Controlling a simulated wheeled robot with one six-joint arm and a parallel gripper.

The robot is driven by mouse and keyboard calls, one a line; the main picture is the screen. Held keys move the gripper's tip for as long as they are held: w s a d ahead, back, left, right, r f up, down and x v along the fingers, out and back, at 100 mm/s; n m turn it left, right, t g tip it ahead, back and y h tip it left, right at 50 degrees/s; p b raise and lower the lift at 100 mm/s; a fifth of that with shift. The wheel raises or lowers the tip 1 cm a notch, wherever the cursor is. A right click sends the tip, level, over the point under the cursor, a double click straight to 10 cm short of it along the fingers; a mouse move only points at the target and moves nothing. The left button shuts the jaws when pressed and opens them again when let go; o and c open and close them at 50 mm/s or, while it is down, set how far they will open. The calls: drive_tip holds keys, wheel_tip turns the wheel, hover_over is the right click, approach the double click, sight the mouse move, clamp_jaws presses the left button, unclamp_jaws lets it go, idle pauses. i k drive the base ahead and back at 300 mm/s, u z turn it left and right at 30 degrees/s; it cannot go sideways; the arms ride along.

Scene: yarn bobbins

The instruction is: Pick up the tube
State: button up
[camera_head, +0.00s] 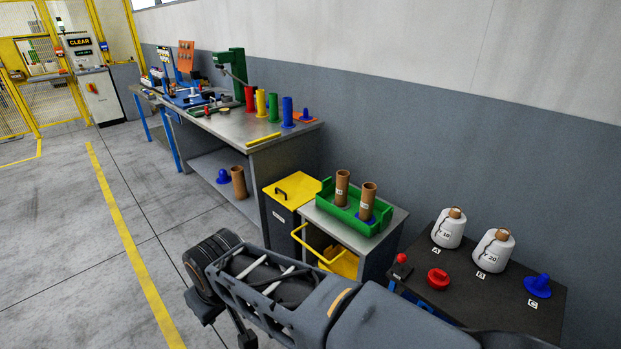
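Two brown cardboard tubes stand upright in the green tray, the left tube (342,187) and the right tube (367,201), both with small white labels. A third brown tube (239,182) stands upright on the lower shelf of the long bench. The frame does not show which tube is meant. My dark grey arm crosses the bottom of the view. I cannot make out any gripper fingers.
The green tray (327,207) sits on a small grey cabinet beside a yellow-lidded bin (292,188). Open floor lies left.

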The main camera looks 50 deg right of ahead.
sight(343, 180)
drive_tip(key=z, duration=0.25)
drive_tip(key=i, duration=1.45)
drive_tip(key=z, duration=1.7)
drive_tip(key=i, duration=1)
drive_tip(key=z, duration=0.85)
